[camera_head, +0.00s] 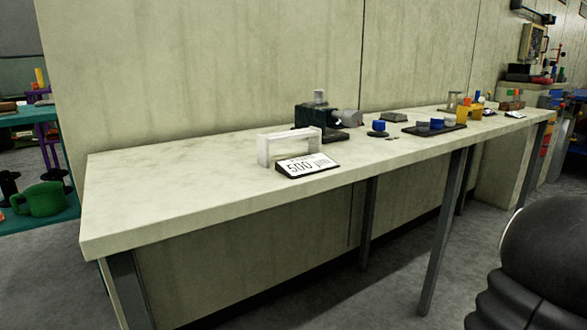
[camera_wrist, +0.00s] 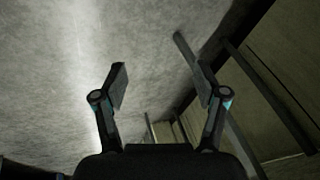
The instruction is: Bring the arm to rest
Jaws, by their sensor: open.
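My gripper (camera_wrist: 150,70) is open in the wrist view, with its two dark fingers spread apart and nothing between them. Behind the fingers is a blurred grey surface that looks like the floor. The head view does not show the gripper. A dark rounded part of my own body fills its lower right corner.
A long pale workbench (camera_head: 180,185) runs along a panelled wall. On it are a white bracket (camera_head: 262,150), a "500 µm" sign (camera_head: 308,166), a dark machine (camera_head: 318,115) and a dark tray (camera_head: 440,131). Grey floor (camera_head: 400,270) lies clear before it.

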